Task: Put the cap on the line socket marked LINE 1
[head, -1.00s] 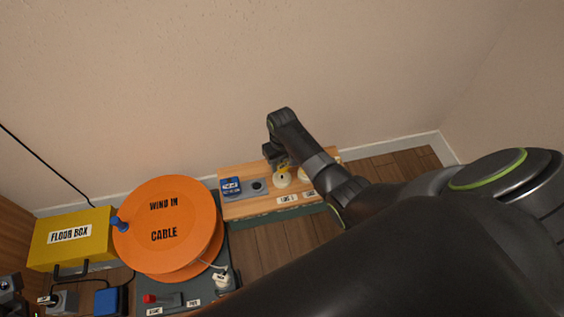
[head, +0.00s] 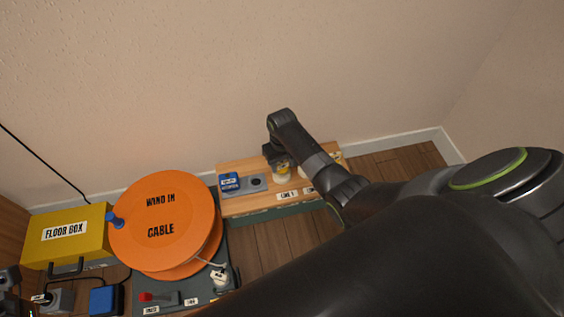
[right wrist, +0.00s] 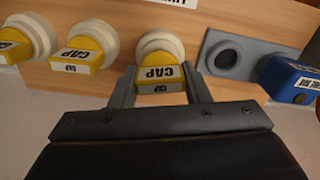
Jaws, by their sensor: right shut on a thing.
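My right gripper (head: 279,164) is over the wooden board at the LINE 1 socket. In the right wrist view its two fingers (right wrist: 161,88) are shut on the sides of a yellow block marked CAP (right wrist: 160,77). The cap also shows in the head view (head: 283,171). Behind it is the round cream LINE 1 socket (right wrist: 161,42), its upper rim showing. The cap covers the socket's lower front; I cannot tell whether it is fully seated. The LINE 1 label (head: 286,195) is below it on the board's front.
Two more cream sockets with yellow caps (right wrist: 77,55) (right wrist: 14,47) stand left in the wrist view. A grey plate with a dark hole (right wrist: 231,57) and a blue block (right wrist: 290,78) are to the right. An orange cable reel (head: 162,225) and yellow floor box (head: 66,238) stand left.

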